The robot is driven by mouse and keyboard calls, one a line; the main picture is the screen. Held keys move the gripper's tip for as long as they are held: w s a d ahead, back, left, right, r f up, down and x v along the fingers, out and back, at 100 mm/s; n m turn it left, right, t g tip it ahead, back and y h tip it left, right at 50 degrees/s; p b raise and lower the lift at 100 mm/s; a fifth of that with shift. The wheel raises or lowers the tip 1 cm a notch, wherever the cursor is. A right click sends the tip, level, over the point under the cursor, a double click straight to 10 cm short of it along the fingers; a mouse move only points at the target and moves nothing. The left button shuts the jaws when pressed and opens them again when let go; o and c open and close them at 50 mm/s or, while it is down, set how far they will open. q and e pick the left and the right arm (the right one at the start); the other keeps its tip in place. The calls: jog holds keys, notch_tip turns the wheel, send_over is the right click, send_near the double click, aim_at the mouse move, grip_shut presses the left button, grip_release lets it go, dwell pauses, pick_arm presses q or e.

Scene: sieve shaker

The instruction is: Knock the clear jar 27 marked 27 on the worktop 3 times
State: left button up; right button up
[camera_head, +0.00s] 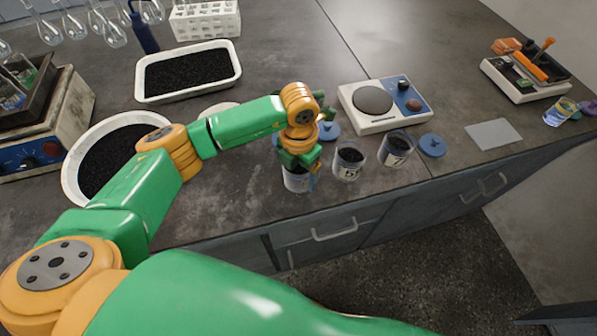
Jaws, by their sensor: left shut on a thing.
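My left gripper (301,160) is shut on a clear jar (297,183) with a pale label, near the front edge of the worktop. The fingers and wrist cover the top of this jar, and the number on its label is too small to read. I cannot tell whether its base touches the worktop (245,200) or is just above it. My right gripper is not in view.
Two labelled clear jars with dark contents, one nearer (348,162) and one further right (395,150), stand close to the right of the held jar. Blue lids (432,146), a scale (387,122), a white tray (150,98) and a round bowl (68,172) surround the area.

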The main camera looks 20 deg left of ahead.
pick_arm(q)
notch_tip(320, 180, up, 3)
jog(key=shift+f+p, duration=0.1)
jog(key=shift+p, duration=0.65)
jog(key=shift+f+b, duration=1.4)
jog(key=shift+r, duration=0.1)
jog(key=o, duration=0.8)
jog(key=shift+o, duration=0.2)
jog(key=shift+f+b, duration=0.4)
jog(key=shift+f, duration=0.1)
jog(key=shift+r, duration=0.1)
